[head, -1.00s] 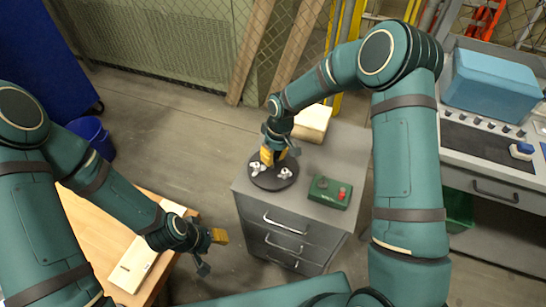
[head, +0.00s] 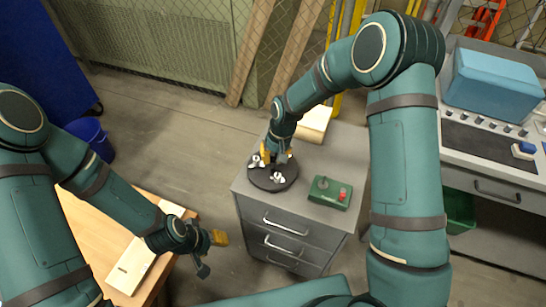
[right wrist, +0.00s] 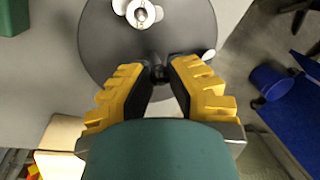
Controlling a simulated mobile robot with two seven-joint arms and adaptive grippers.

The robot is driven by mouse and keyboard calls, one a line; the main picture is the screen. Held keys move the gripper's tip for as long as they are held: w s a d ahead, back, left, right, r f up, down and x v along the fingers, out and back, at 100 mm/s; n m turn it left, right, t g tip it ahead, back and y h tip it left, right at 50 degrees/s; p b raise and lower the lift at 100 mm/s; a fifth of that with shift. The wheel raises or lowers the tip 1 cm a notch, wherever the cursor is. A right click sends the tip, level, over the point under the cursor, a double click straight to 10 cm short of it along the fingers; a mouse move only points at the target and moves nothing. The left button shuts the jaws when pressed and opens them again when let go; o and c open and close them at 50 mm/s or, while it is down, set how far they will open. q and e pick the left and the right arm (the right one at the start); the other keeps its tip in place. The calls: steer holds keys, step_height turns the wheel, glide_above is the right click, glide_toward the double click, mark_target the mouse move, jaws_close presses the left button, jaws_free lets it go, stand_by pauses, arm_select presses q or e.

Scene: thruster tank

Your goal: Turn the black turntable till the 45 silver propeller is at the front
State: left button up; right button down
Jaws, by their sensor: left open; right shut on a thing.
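The black turntable (head: 268,187) lies on top of the grey drawer cabinet. Silver propellers stand on it: one (head: 279,177) toward the front, another (head: 255,160) at the left. In the right wrist view they show at the top edge (right wrist: 139,13) and partly behind a finger (right wrist: 208,55). I cannot read which is the 45. My right gripper (head: 277,155) is over the turntable's back; its yellow-backed fingers are shut on a small dark knob (right wrist: 158,73) near the disc's rim. My left gripper (head: 211,252) is open and empty beside the wooden table.
A green box with a red button (head: 330,192) sits right of the turntable on the grey cabinet (head: 305,215). A pale block (head: 315,122) lies at the cabinet's back. A wooden table (head: 95,225) with a pale board (head: 132,266) is at the left.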

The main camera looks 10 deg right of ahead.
steer(key=shift+s+f+m+t, duration=0.1)
steer(key=shift+s+m+t, duration=0.05)
steer(key=shift+m, duration=0.8)
steer(key=shift+s+f+m+t, duration=0.1)
steer(key=shift+m+t, duration=0.05)
steer(key=shift+m, duration=0.8)
steer(key=shift+m+h+p, duration=0.3)
steer(key=shift+m+p, duration=0.15)
steer(key=shift+m, duration=1.25)
steer(key=shift+s+a+m+t+p, duration=0.1)
steer(key=shift+m+t+p, duration=0.35)
steer(key=shift+m, duration=0.75)
steer(key=shift+m+h+p, duration=0.3)
steer(key=shift+m+p, duration=0.6)
steer(key=shift+m, duration=0.6)
steer(key=shift+m+p, duration=0.3)
steer(key=shift+m, duration=0.3)
steer(key=c, duration=0.8)
jaws_free()
steer(key=shift+c, duration=0.2)
steer(key=shift+r+t, duration=0.1)
steer(key=shift+t, duration=0.15)
steer(key=shift+w, duration=0.2)
